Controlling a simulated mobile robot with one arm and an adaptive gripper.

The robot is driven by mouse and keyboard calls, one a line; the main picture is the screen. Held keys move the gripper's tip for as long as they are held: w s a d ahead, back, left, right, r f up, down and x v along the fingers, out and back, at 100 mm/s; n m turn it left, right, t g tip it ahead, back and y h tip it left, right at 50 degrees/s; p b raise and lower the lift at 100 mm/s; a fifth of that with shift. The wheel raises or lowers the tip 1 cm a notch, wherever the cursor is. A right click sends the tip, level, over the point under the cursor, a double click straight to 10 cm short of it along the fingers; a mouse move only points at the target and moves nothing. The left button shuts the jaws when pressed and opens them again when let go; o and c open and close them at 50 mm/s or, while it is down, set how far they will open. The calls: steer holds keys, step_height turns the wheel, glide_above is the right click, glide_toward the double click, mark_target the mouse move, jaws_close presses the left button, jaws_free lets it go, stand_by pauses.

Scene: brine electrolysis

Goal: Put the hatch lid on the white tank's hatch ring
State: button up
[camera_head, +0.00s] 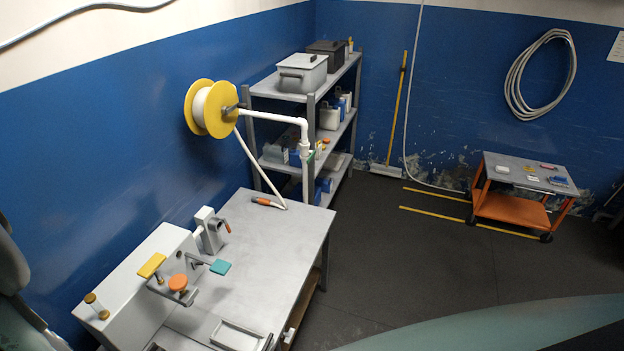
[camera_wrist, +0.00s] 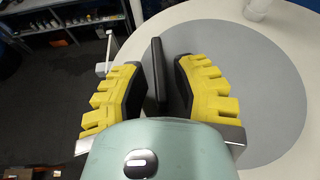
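My gripper (camera_wrist: 160,88) shows in the wrist view with its yellow, dark-padded fingers spread apart. A dark upright bar (camera_wrist: 156,72) stands between them, with narrow gaps visible on both sides. It looks like a handle on the large grey disc (camera_wrist: 250,95) below, which looks like the hatch lid. The disc lies over a broad white surface with a curved edge (camera_wrist: 180,10). I cannot tell whether this surface is a table or the tank top. My gripper hides part of the disc. I can make out no hatch ring, and neither lid nor tank is identifiable in the head view.
A grey workbench (camera_head: 265,240) with fixtures stands at the left. Behind it are a loaded shelf (camera_head: 310,97) and a yellow hose reel (camera_head: 211,108). An orange cart (camera_head: 510,208) stands at the right. Open dark floor (camera_head: 400,270) lies between. A small white object (camera_wrist: 257,9) stands beyond the disc.

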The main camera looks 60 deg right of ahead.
steer(key=shift+o, duration=0.8)
steer(key=v, duration=1.2)
